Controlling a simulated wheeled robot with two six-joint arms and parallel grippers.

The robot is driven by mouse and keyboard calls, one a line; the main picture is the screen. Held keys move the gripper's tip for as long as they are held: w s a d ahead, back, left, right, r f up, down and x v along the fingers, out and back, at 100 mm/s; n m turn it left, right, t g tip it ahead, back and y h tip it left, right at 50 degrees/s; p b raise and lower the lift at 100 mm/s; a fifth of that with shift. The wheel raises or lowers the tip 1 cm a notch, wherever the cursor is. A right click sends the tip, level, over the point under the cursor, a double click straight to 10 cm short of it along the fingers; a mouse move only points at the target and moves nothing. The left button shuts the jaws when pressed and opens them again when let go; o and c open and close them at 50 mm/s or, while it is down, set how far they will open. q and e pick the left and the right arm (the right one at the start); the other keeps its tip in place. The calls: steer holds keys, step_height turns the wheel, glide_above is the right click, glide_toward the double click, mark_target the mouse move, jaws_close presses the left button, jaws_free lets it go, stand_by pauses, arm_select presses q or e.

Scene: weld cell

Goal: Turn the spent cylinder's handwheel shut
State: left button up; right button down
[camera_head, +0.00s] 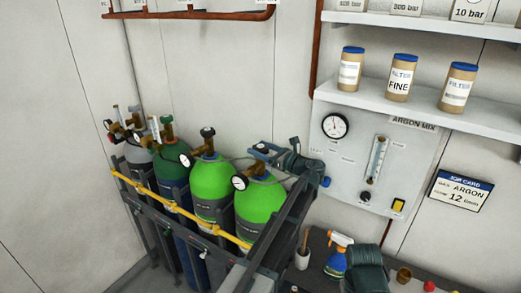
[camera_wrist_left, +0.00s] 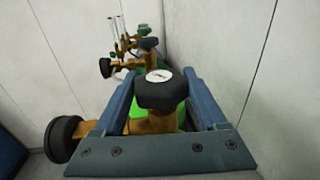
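Two bright green cylinders (camera_head: 211,182) and (camera_head: 262,208) stand at the right end of the rack, each with a valve and gauge on top. My left gripper (camera_head: 264,149) is at the valve of the rightmost one. In the left wrist view its two blue fingers (camera_wrist_left: 163,95) stand either side of a black handwheel (camera_wrist_left: 160,93) with a pale disc on top. I see no clear grip; whether the fingers touch the wheel is hard to tell. A brass valve body (camera_wrist_left: 152,124) shows below the wheel. No label marking a cylinder as spent is readable.
A dark green cylinder (camera_head: 171,165) and a grey one (camera_head: 138,153) stand further left behind a yellow rail (camera_head: 160,200). A gauge panel (camera_head: 350,160) is on the wall at right. A spray bottle (camera_head: 337,258) and a cup (camera_head: 302,258) stand on the bench below.

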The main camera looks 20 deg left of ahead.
arm_select(q)
steer(key=c, duration=0.5)
steer(key=shift+s+t, duration=0.1)
steer(key=shift+t, duration=0.2)
steer(key=m+t+h, duration=0.1)
steer(key=m+t, duration=0.1)
steer(key=t, duration=0.1)
steer(key=shift+s+m+h, duration=0.15)
steer(key=shift+m+h, duration=0.25)
steer(key=m+t+h, duration=0.2)
steer(key=t, duration=0.2)
steer(key=shift+m+h, duration=0.3)
steer(key=shift+m, duration=0.1)
steer(key=shift+w+m+t+h, duration=0.2)
steer(key=shift+m+t+h, duration=0.6)
steer(key=shift+h, duration=0.2)
steer(key=o, duration=1.3)
